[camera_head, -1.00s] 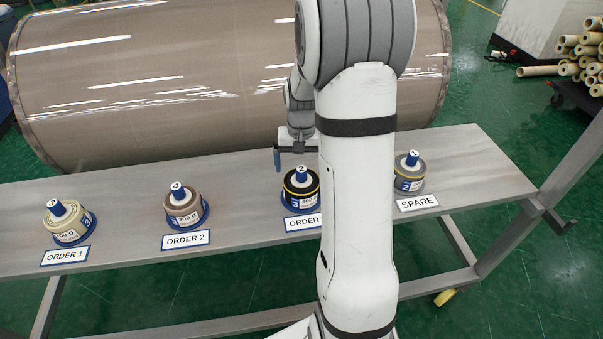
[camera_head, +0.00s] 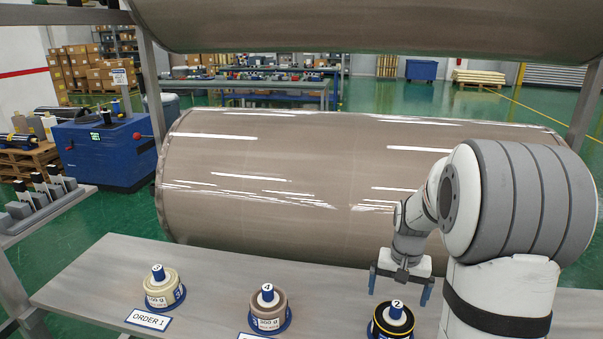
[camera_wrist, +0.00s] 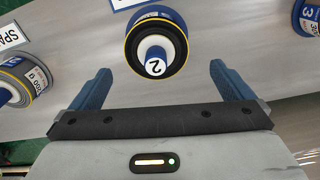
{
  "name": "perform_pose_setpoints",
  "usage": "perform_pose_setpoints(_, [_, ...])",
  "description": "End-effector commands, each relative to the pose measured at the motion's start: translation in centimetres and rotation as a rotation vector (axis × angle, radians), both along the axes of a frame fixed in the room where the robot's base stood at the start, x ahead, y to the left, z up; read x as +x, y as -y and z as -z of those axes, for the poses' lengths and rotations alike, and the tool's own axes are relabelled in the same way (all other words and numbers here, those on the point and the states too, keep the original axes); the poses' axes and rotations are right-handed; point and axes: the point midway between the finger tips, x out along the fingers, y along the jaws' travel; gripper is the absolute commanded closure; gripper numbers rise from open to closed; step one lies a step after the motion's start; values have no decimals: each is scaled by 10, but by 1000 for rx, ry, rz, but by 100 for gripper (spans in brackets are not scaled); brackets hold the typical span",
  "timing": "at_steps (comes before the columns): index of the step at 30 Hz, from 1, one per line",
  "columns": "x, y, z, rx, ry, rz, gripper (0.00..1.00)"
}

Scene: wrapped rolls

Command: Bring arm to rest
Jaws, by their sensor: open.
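My gripper (camera_head: 401,283) is open and empty, above the shelf behind the black roll with a yellow band and a blue core marked 2 (camera_head: 393,320). In the wrist view that roll (camera_wrist: 156,45) lies ahead of and between the open fingers (camera_wrist: 160,90), apart from them. The cream roll (camera_head: 160,286) stands at the ORDER 1 label (camera_head: 149,319). The brown roll marked 4 (camera_head: 268,307) stands to its right. In the wrist view a grey roll (camera_wrist: 22,80) sits beside the partly cut-off SPARE label (camera_wrist: 10,35).
The grey shelf (camera_head: 95,280) carries the rolls. A large wrapped brown roll (camera_head: 300,180) lies behind it, and another hangs above (camera_head: 380,20). A blue machine (camera_head: 105,150) stands at the left on green floor. A side shelf (camera_head: 45,215) holds small items.

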Motion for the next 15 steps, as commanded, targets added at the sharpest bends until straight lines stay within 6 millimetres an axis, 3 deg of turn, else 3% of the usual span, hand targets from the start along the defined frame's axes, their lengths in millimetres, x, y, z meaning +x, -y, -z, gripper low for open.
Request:
perform_pose_setpoints(5, [-36,-41,-41,-16,54,-102,0])
perform_pose_setpoints(9, [-76,-73,-67,-28,102,-198,0])
perform_pose_setpoints(15, [-135,-108,-86,-41,163,-325,0])
